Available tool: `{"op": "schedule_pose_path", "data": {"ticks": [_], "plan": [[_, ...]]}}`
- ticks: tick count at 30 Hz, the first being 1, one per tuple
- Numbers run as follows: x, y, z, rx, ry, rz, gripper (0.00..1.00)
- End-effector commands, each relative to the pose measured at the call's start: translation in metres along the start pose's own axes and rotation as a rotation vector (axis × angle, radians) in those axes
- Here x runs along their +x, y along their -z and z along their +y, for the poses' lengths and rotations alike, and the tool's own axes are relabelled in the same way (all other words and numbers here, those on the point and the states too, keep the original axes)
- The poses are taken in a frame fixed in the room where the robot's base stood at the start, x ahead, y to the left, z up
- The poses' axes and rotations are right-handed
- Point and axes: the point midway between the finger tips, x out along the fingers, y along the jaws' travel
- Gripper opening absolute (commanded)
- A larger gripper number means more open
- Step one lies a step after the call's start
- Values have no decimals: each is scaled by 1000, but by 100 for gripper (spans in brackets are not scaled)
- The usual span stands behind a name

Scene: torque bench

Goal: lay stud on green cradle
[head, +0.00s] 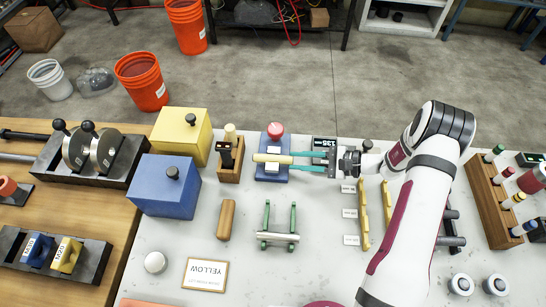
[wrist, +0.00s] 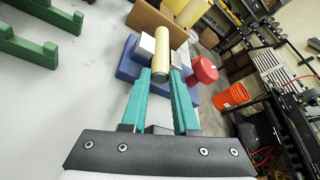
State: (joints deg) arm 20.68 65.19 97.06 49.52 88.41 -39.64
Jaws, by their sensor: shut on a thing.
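The stud is a pale yellow cylinder (head: 268,158), gripped near one end in my gripper. My gripper (head: 291,161) has its teal fingers shut on the stud, which points left away from the fingers. In the wrist view the stud (wrist: 161,58) shows between the fingertips (wrist: 160,78). It lies over a blue fixture (head: 270,176) with white blocks; I cannot tell whether it touches them. The green cradle (head: 292,218) stands nearer the front, below the gripper in the head view, with a grey bar across its front part. Green rails of it (wrist: 45,48) show in the wrist view.
A red knob (head: 275,130) stands behind the stud, and a wooden holder (head: 230,173) to its left. A wooden block (head: 226,220) lies left of the cradle. Yellow racks (head: 363,215) stand to its right. Blue (head: 165,188) and yellow (head: 181,140) boxes are farther left.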

Motion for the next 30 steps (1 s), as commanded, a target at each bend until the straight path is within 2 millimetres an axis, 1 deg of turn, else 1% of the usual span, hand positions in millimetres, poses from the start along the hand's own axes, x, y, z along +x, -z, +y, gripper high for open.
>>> {"op": "schedule_pose_path", "data": {"ticks": [8, 11, 21, 25, 30], "plan": [[0, 0, -1, 0, 1, 0, 0], [-3, -6, -5, -1, 1, 0, 0], [-15, -36, -23, -2, 1, 0, 0], [-17, -40, -26, 0, 1, 0, 0], [-17, -40, -25, 0, 1, 0, 0]]}}
